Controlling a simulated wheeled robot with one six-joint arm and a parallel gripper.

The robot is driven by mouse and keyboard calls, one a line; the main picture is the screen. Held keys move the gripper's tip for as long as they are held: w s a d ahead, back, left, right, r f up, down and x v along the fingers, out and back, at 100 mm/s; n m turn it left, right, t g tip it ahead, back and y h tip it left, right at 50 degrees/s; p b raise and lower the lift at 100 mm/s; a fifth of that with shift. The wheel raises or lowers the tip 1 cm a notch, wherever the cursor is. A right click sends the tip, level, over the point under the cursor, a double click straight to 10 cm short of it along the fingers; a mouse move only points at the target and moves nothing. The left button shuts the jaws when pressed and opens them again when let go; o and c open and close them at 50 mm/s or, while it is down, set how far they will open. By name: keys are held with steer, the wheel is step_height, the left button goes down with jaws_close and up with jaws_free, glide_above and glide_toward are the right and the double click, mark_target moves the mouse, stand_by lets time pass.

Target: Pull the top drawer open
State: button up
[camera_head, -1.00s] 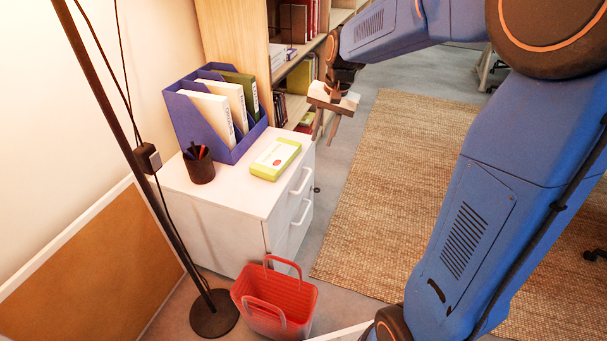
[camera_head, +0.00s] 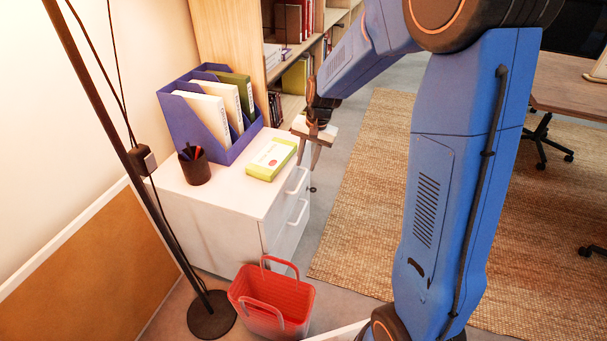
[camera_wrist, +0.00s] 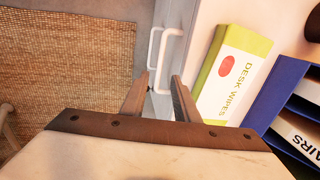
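The white drawer cabinet (camera_head: 228,214) stands against the wall, with two handles on its right-hand front. The top drawer's handle (camera_head: 298,181) is a white bar, and the drawer looks shut. The lower handle (camera_head: 300,212) is below it. My gripper (camera_head: 315,160) hangs just right of the cabinet front, near the top handle and apart from it in the head view. In the wrist view my gripper (camera_wrist: 160,88) has its two fingers parted with nothing between them. The top handle (camera_wrist: 168,60) lies just beyond the fingertips, and the other handle (camera_wrist: 152,45) shows beside it.
On the cabinet top are a desk wipes box (camera_head: 271,158), a purple file holder (camera_head: 205,130) and a pen cup (camera_head: 195,168). A red basket (camera_head: 272,300) stands before the cabinet, by a lamp pole (camera_head: 120,150). A bookshelf (camera_head: 225,40) stands behind.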

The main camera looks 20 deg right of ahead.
mark_target(302, 179)
steer(key=shift+w+a+f, duration=0.1)
steer(key=shift+a+f, duration=0.05)
steer(key=shift+f, duration=0.9)
steer(key=shift+w+a+f, duration=0.15)
steer(key=shift+a+f, duration=0.05)
steer(key=shift+f, duration=0.8)
steer(key=shift+w+a+f, duration=0.1)
steer(key=shift+a+f, duration=0.05)
steer(key=shift+f, duration=0.9)
steer(key=shift+c, duration=0.7)
jaws_close()
